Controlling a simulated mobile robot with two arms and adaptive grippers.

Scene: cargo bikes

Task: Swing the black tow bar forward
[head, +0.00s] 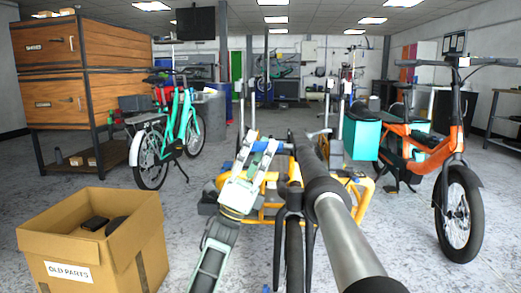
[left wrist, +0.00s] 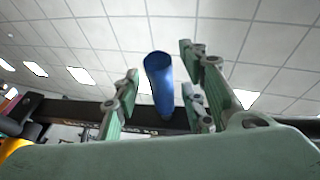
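A long black bar (head: 308,165) runs through the middle of the head view, toward a thick black-and-grey tube close to the camera. I take it for the tow bar but cannot tell where it ends. My left gripper (head: 257,152) is just left of it, over a yellow-framed cargo bike or trailer (head: 270,205). In the left wrist view, its fingers (left wrist: 155,95) stand apart with gaps on both sides of a blue cylinder (left wrist: 159,85). A black bar with small lettering (left wrist: 145,118) crosses behind the fingers. The blue cylinder's link to the bar is unclear. My right gripper is not visible.
An open cardboard box (head: 150,225) marked OLD PARTS stands at front left. A teal bike (head: 180,125) and wooden drawers (head: 55,98) are behind it. An orange cargo bike (head: 447,150) stands at right. Grey floor is free between the yellow frame and the orange bike.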

